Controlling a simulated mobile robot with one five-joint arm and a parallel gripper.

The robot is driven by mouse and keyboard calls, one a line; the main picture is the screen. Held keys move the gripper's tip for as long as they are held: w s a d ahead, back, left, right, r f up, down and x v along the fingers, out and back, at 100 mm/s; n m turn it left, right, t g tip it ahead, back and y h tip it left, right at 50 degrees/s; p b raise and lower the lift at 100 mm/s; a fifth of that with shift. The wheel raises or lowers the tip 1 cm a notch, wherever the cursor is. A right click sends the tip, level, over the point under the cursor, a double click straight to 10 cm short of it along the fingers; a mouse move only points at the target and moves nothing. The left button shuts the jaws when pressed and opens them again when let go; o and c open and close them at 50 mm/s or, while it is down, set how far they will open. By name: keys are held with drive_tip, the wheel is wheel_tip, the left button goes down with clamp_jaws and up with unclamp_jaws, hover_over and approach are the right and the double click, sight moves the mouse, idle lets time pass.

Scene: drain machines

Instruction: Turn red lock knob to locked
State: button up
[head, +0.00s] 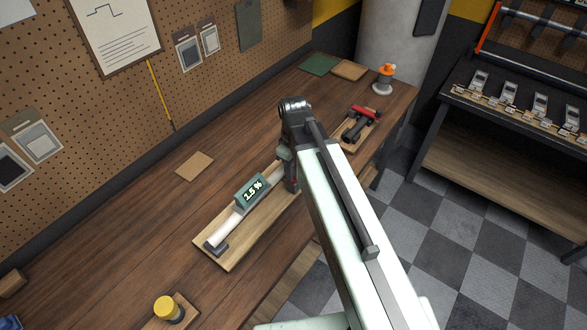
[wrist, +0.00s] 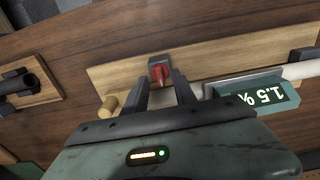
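The red lock knob (wrist: 162,73) sits on a small grey mount on a light wooden board (wrist: 112,72) in the wrist view. Its pointed end faces down toward my gripper. My gripper (wrist: 162,84) is open, with one dark finger on each side just short of the knob. I cannot tell whether either finger touches it. In the head view my gripper (head: 290,178) is over the board's far end (head: 222,262), and my arm hides much of that area. A teal display (head: 253,192) reading 1.5 % sits on a white tube (head: 222,231) along the board.
Farther along the workbench (head: 120,235) are a red-and-black fixture (head: 361,120) and an orange-topped item (head: 384,78). A yellow-topped knob (head: 168,308) is at the near end.

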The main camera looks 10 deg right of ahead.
wheel_tip(320, 180, up, 7)
drive_tip(key=p, duration=0.5)
drive_tip(key=shift+f, duration=0.3)
drive_tip(key=shift+d+f, duration=0.1)
drive_tip(key=shift+f, duration=0.2)
drive_tip(key=s+d+f+m+b, duration=0.4)
drive_tip(key=d+f+m+b, duration=0.2)
drive_tip(key=m, duration=0.3)
drive_tip(key=shift+d, duration=0.45)
